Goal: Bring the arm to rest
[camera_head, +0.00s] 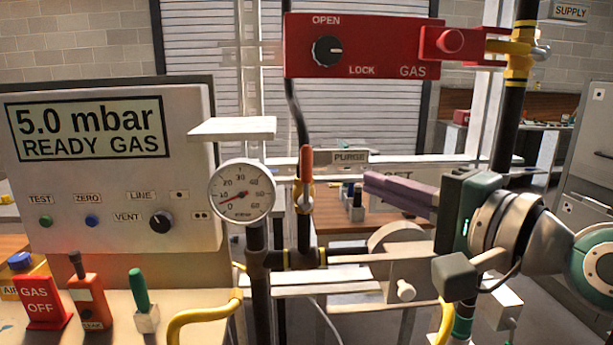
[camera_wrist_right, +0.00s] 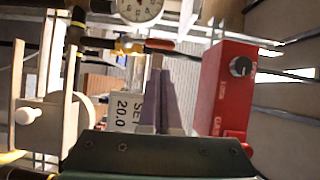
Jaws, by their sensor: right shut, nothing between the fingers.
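My right arm comes in from the right side of the head view. Its gripper (camera_head: 372,183) has purple-grey fingers that point left, in front of the rig. The fingers are together and hold nothing. In the wrist view the fingers (camera_wrist_right: 159,72) lie side by side, with the "SET 20.0" sign (camera_wrist_right: 124,110) beside them. The fingers appear apart from the red gas panel (camera_head: 362,45) above and the pipework on the left. The wrist hides part of the rig and a sign behind it. My left gripper is not in view.
A round gauge (camera_head: 241,192) and an orange-handled valve (camera_head: 305,180) stand left of the fingers. A grey plate with a white knob (camera_head: 405,290) sits below. A black vertical pipe (camera_head: 506,120) rises close above the wrist. A "5.0 mbar" box (camera_head: 110,190) stands left.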

